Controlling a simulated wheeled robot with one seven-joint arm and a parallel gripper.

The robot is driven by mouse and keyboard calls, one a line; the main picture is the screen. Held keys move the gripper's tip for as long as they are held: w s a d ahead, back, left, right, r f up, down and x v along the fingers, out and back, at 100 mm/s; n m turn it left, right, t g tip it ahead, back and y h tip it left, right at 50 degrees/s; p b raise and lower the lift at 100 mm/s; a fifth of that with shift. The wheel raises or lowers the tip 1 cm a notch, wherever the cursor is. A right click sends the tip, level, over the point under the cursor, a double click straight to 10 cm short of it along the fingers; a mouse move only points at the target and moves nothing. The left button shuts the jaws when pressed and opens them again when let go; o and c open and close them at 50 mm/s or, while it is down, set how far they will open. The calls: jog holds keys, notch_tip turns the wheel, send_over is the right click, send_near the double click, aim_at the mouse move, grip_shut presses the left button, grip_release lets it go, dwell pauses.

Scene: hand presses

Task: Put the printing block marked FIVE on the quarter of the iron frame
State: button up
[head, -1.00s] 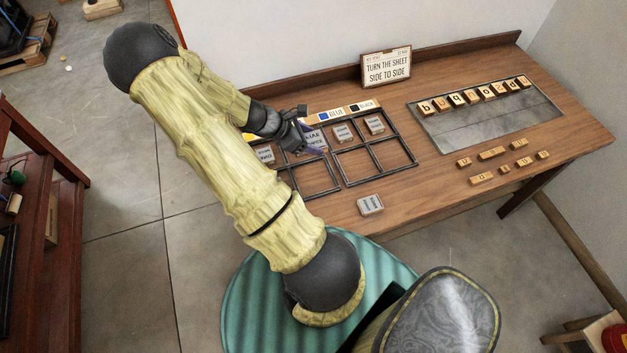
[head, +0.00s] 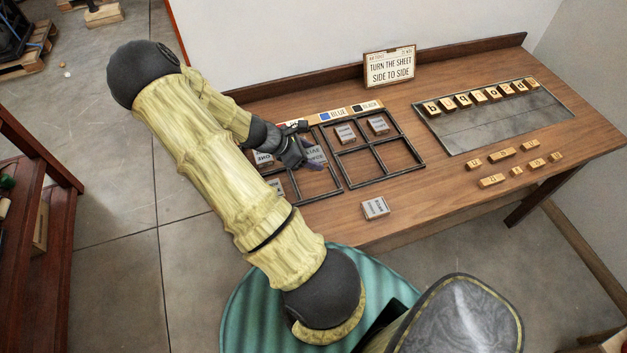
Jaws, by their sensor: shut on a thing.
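My gripper (head: 306,158) is shut on a grey printing block (head: 315,153) over the left iron frame (head: 341,183), at its upper right quarter. The block's face carries dark lettering that is too small and partly covered to read for sure. I cannot tell whether it touches the table. The left frame also has a block (head: 264,158) in its upper left quarter and one (head: 275,186) in its lower left, partly behind my arm. The right iron frame (head: 419,152) holds two blocks in its upper quarters, one left (head: 345,134) and one right (head: 378,126); its lower quarters are empty.
A loose block (head: 375,208) lies near the table's front edge. A sign (head: 389,67) stands at the back. A metal tray (head: 508,130) with letter tiles and several loose wooden pieces (head: 502,152) lie to the right.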

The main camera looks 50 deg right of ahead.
jog(key=shift+f, duration=2.85)
jog(key=shift+p, duration=0.3)
jog(key=shift+f, duration=2.1)
jog(key=shift+w+f, duration=0.1)
jog(key=o, duration=1)
jog(key=shift+s, duration=0.2)
jog(key=shift+p, duration=0.3)
